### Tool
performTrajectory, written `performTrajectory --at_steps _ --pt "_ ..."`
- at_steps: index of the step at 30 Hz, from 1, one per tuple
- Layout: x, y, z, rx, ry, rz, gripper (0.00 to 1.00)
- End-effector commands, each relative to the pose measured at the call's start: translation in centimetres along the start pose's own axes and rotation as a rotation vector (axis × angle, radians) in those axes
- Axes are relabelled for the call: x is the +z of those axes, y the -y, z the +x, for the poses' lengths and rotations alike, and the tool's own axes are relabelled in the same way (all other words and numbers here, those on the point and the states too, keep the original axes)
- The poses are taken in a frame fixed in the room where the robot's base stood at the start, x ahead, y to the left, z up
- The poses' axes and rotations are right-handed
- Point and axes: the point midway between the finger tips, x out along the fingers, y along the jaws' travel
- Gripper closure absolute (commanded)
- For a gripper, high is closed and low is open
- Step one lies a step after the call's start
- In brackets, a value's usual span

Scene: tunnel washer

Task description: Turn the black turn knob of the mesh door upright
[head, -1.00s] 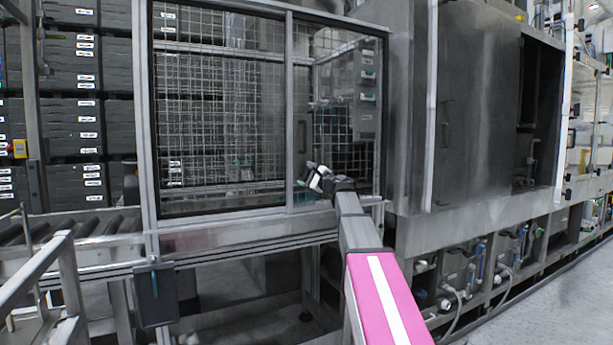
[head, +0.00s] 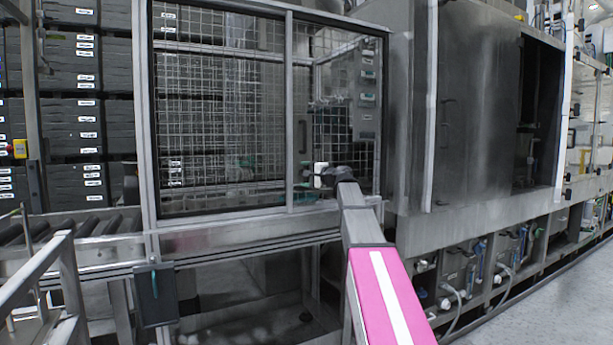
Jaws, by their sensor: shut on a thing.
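The mesh door (head: 221,110) is a wire-grid panel in a grey metal frame, and it looks closed. A narrow upright post (head: 290,100) divides it from a smaller mesh pane on the right. My gripper (head: 306,174) is at the lower part of this post, reaching in from the right with its white and black wrist level. Its jaws are shut on the black turn knob (head: 303,167), small and dark beside the post. The jaws hide most of the knob, so its exact angle is hard to tell.
A roller conveyor (head: 85,226) and a metal railing (head: 45,270) stand at the left. Dark stacked crates (head: 75,90) are behind them. A large steel cabinet (head: 480,110) stands right of the door. Grey floor (head: 560,290) is clear at the lower right.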

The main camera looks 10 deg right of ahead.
Motion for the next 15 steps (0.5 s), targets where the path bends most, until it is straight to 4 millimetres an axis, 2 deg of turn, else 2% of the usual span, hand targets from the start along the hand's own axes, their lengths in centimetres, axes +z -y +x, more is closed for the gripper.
performTrajectory --at_steps 10,11,12,13,15 --pt "0.03 -0.06 0.0 0.003 0.0 -0.008 0.47" --pt "0.03 -0.07 0.0 0.003 0.0 -0.008 0.17" --pt "0.03 -0.06 0.0 0.003 0.0 -0.007 0.04" --pt "0.03 -0.06 0.0 0.003 0.0 -0.007 0.0" --pt "0.03 -0.05 -0.01 0.003 0.0 -0.006 0.0"
